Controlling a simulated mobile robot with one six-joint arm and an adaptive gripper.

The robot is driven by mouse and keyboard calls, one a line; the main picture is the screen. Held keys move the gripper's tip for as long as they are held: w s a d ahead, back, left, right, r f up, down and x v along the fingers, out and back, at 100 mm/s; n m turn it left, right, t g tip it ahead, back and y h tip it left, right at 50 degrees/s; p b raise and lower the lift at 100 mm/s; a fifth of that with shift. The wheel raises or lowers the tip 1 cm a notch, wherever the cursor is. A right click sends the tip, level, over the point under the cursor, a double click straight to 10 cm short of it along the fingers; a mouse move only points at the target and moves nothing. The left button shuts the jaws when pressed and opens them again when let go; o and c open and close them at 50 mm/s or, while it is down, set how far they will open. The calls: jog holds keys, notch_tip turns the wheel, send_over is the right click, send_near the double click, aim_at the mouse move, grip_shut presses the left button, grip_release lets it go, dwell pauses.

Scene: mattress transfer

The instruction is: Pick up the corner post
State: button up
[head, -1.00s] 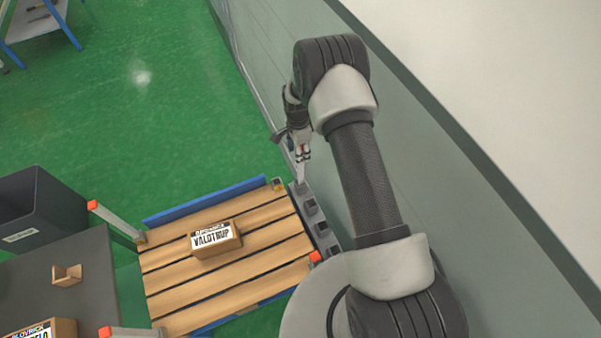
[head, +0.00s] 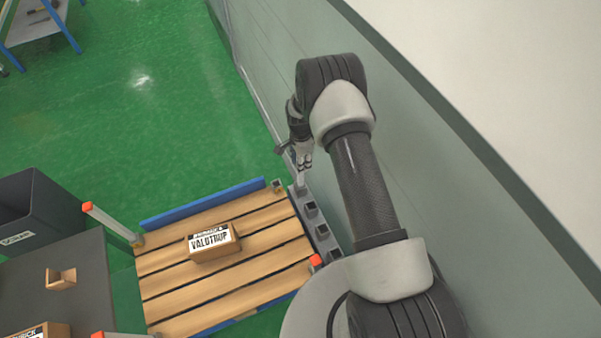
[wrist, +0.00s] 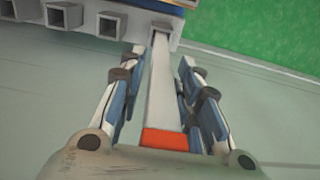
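The corner post (wrist: 163,90) is a pale grey bar with an orange-red top end. In the wrist view it stands between the fingers of my gripper (wrist: 160,62), top end close to the palm. Its far end is at a square holder on the rack. My fingers are spread on both sides, with narrow gaps beside the post, so they look open around it. In the head view my gripper (head: 304,163) is above the rack (head: 325,238), and the lower post (head: 299,181) shows below the fingers. The post's top is hidden there.
The wooden pallet (head: 180,288) carries a labelled box (head: 212,243). Orange-topped posts stand at other corners, one at the left (head: 112,224). An empty corner socket (head: 277,185) is near the rack. A wall (head: 300,90) runs close on the right.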

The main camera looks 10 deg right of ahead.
grip_shut()
jog(key=shift+r, duration=0.15)
dwell(0.5)
